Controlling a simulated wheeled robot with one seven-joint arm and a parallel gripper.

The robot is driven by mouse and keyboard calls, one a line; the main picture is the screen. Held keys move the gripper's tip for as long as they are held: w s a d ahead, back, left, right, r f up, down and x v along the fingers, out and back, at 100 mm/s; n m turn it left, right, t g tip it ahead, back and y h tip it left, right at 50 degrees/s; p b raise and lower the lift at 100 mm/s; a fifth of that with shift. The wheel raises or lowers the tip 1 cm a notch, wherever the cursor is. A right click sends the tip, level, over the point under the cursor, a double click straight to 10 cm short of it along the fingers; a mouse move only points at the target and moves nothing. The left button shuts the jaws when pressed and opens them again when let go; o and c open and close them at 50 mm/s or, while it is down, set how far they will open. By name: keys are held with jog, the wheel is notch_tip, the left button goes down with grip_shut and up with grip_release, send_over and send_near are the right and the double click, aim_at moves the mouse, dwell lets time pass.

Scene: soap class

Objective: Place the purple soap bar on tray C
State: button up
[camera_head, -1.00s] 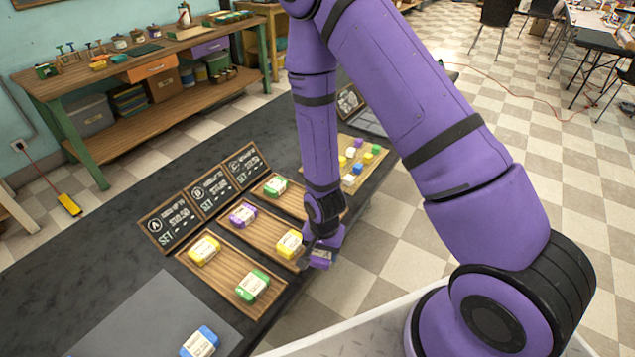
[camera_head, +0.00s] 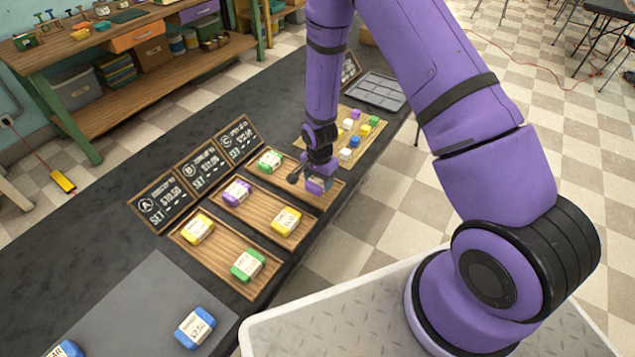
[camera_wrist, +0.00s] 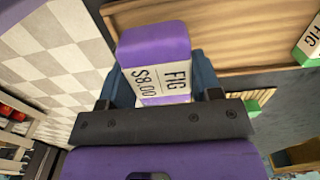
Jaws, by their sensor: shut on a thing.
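My gripper (camera_head: 318,181) is shut on a purple soap bar (camera_head: 315,187) at the right part of tray C (camera_head: 284,186). In the wrist view the purple bar (camera_wrist: 153,42) sits between the two fingers, its white label reading FIG $8.00. The wooden surface (camera_wrist: 225,30) shows beyond it; I cannot tell whether the bar touches it. A green soap bar (camera_head: 270,161) lies at the left end of tray C. Tray B (camera_head: 262,205) holds another purple bar (camera_head: 237,192) and a yellow bar (camera_head: 286,221).
Tray A (camera_head: 215,257) holds a yellow bar (camera_head: 198,229) and a green bar (camera_head: 247,264). Price boards (camera_head: 200,172) stand behind the trays. A board with several small coloured blocks (camera_head: 350,140) lies beyond tray C. Blue bars (camera_head: 195,327) lie on a grey mat.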

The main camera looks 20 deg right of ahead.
aim_at(318, 183)
jog(key=shift+w+d+f, duration=0.1)
jog(key=shift+w, duration=0.75)
jog(key=shift+w+f, duration=0.15)
jog(key=shift+f, duration=1.6)
jog(key=shift+f, duration=0.1)
jog(key=o, duration=1.1)
jog(key=shift+c, duration=0.2)
notch_tip(318, 183, up, 12)
jog(key=shift+r, duration=0.2)
